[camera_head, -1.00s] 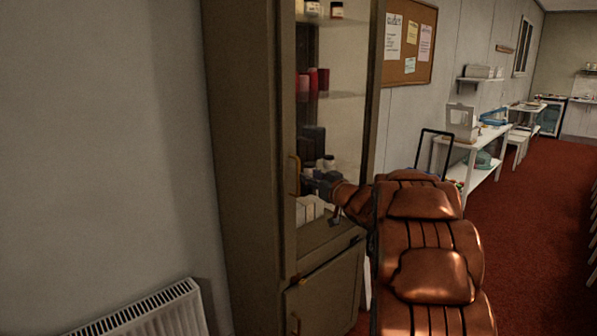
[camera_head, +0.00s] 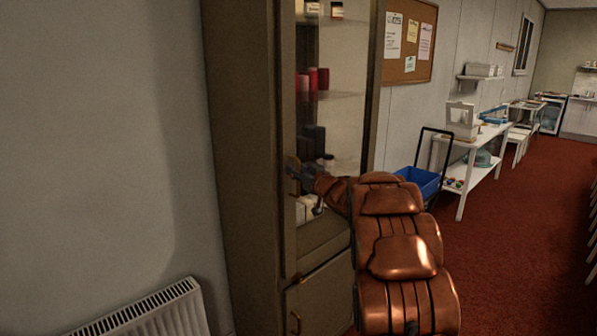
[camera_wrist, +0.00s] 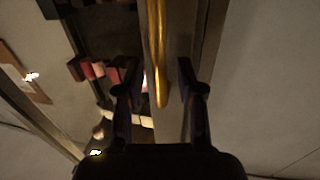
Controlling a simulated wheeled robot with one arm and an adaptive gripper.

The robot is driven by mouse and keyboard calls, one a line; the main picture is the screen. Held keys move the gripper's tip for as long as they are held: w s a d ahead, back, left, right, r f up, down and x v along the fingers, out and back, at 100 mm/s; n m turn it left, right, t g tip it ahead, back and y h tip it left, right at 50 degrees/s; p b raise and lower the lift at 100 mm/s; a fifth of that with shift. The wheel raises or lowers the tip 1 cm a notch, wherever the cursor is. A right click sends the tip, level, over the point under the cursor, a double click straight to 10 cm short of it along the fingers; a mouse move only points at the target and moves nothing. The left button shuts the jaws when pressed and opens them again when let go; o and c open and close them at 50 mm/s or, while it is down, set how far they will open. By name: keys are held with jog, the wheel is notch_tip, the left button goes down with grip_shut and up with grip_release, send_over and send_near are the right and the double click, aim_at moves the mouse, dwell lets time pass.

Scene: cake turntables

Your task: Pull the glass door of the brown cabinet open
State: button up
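The tall brown cabinet (camera_head: 240,130) stands against the wall left of centre in the head view. Its glass door (camera_head: 342,125) looks shut, with shelves showing behind the glass. The door's brass handle (camera_wrist: 158,50) runs upright through the top middle of the wrist view. In the head view my gripper (camera_head: 297,168) is at the handle and covers part of it. In the wrist view my gripper (camera_wrist: 157,66) is open, with one dark finger on each side of the handle. Gaps show between the handle and both fingers, so they do not clasp it.
A lower cabinet door (camera_head: 318,298) sits beneath the glass one. A radiator (camera_head: 155,312) stands at the lower left. A blue cart (camera_head: 420,180) and a white table (camera_head: 475,148) stand right of the cabinet. Open red carpet (camera_head: 520,240) lies at the right.

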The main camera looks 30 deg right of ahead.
grip_shut()
dwell(0.6)
